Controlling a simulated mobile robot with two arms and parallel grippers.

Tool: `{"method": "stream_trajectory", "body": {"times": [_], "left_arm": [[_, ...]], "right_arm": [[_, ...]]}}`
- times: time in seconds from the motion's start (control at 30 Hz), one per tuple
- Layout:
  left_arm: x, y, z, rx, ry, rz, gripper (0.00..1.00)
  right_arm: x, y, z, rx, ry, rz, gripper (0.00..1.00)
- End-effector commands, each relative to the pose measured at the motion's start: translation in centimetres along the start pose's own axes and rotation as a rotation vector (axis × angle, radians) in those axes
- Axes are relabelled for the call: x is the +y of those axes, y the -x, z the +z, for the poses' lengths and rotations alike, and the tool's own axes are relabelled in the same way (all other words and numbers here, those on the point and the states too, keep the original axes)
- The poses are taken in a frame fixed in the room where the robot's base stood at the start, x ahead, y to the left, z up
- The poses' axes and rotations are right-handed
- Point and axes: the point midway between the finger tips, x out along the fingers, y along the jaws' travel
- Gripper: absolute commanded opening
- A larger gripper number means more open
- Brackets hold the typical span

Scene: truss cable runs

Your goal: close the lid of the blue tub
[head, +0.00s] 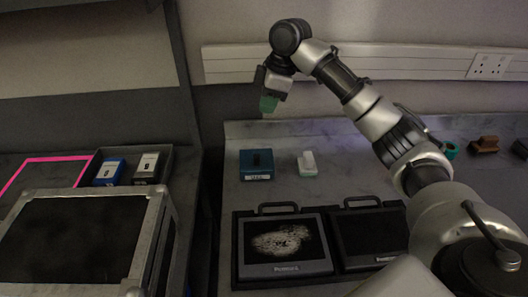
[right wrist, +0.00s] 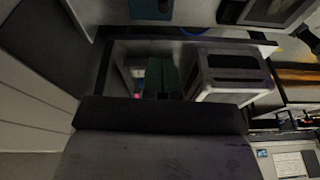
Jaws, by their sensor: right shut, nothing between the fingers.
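A small blue tub (head: 256,170) with a pale label on its front stands on the grey bench. Its top is blue with a dark raised piece in the middle; I cannot tell how far its lid is shut. My right gripper (head: 268,104) hangs above and behind the tub, clear of it, near the back wall. Its green fingertips are together and hold nothing. The green fingers also show in the right wrist view (right wrist: 164,78). My left gripper is in neither view.
A white and green block (head: 307,164) stands right of the tub. Two black cases (head: 285,246) lie in front. A dark tray (head: 165,163) at left holds a blue and a black box. A silver-edged case (head: 155,215) stands before it.

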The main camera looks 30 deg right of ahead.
Motion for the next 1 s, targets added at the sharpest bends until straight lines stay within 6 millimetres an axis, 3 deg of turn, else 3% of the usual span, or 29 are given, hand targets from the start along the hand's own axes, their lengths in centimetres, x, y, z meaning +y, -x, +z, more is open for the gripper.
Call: {"method": "stream_trajectory", "body": {"times": [0.17, 0.37, 0.7, 1.0], "left_arm": [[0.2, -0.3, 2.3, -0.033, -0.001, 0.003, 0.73], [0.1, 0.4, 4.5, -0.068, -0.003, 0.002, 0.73], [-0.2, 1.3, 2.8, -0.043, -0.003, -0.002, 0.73], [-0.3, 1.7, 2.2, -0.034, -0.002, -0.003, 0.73]], "right_arm": [[-0.5, -0.6, 0.0, 0.007, 0.078, -0.017, 0.00], [-0.5, -3.7, 0.0, 0.005, 0.076, -0.019, 0.00], [-0.6, -10.7, 0.1, 0.005, 0.072, -0.017, 0.00], [-0.6, -13.6, 1.0, 0.007, 0.072, -0.014, 0.00]]}}
